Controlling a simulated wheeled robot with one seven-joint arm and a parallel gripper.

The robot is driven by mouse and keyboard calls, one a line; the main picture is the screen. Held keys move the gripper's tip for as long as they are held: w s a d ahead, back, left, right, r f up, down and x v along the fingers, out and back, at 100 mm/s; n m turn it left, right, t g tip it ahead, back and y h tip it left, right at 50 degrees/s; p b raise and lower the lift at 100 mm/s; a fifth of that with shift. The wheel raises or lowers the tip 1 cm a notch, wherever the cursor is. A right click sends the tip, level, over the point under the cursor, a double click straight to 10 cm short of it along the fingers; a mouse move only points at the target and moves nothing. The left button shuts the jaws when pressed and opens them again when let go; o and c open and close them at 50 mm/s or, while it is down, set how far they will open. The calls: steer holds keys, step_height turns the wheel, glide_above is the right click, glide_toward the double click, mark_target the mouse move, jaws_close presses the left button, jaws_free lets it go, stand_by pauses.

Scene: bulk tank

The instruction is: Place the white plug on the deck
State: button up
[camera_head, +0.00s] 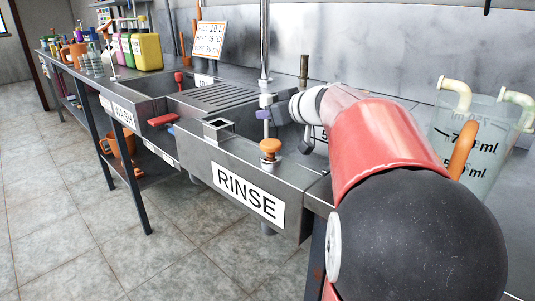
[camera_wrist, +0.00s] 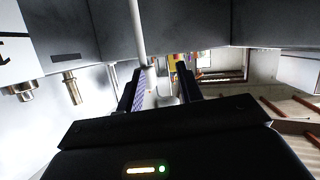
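My gripper (camera_wrist: 158,92) shows in the wrist view with its two dark fingers apart. A pale, whitish shape (camera_wrist: 160,100) lies between the fingers. I cannot tell whether they touch it or whether it is the white plug. In the head view my wrist reaches over the rinse basin (camera_head: 207,162), and my fingertips cannot be made out clearly. A small white knob with a purple part below (camera_head: 264,108) stands just left of my wrist. The steel deck (camera_head: 397,99) runs along the wall behind, partly hidden by my arm.
A clear measuring jug (camera_head: 480,140) stands right of my arm. A ribbed drainboard (camera_head: 217,96) lies left of the rinse basin. Coloured bottles (camera_head: 148,52) and a sign (camera_head: 210,39) stand farther left.

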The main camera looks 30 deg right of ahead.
mark_target(267, 134)
steer(key=w+d+f+m+p, duration=0.1)
steer(key=w+f, duration=0.3)
steer(key=w, duration=0.4)
steer(key=shift+d+t+p, duration=0.15)
steer(key=shift+t+p, duration=0.15)
steer(key=shift+p, duration=0.25)
steer(key=shift+c, duration=0.5)
jaws_close()
steer(key=shift+r, duration=0.1)
